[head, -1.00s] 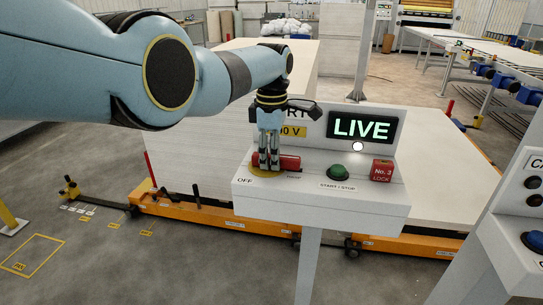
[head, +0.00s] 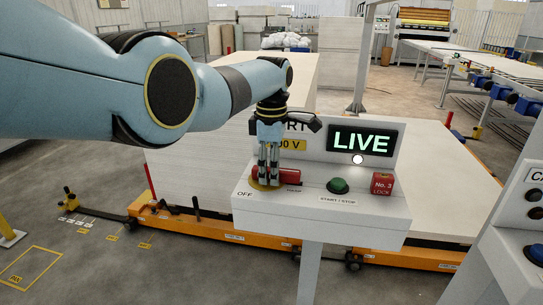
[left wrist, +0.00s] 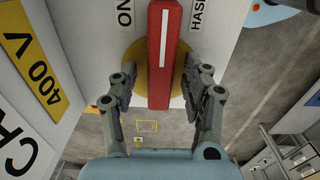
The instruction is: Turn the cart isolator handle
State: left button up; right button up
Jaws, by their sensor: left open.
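The red isolator handle (head: 289,175) lies on a yellow disc (head: 258,184) at the left of the white cart control panel (head: 310,208). It points right, toward the hasp label, with OFF printed at the disc's lower left. In the left wrist view the handle (left wrist: 163,50) has a white stripe and lies between my fingers. My left gripper (head: 268,183) points down over the handle's left end. Its fingers (left wrist: 160,92) stand open, one on each side, with a gap visible on both sides. The lit sign (head: 361,140) reads LIVE. My right gripper is out of view.
A green start/stop button (head: 337,186) and a red No. 3 lock box (head: 382,184) sit right of the handle. A 400 V label (left wrist: 28,72) is on the upright panel. Another console (head: 515,240) stands at the right edge.

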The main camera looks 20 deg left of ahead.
pick_arm(q)
notch_tip(320, 180, up, 12)
jog(key=shift+f, duration=0.15)
jog(key=shift+f, duration=0.1)
dwell(0.5)
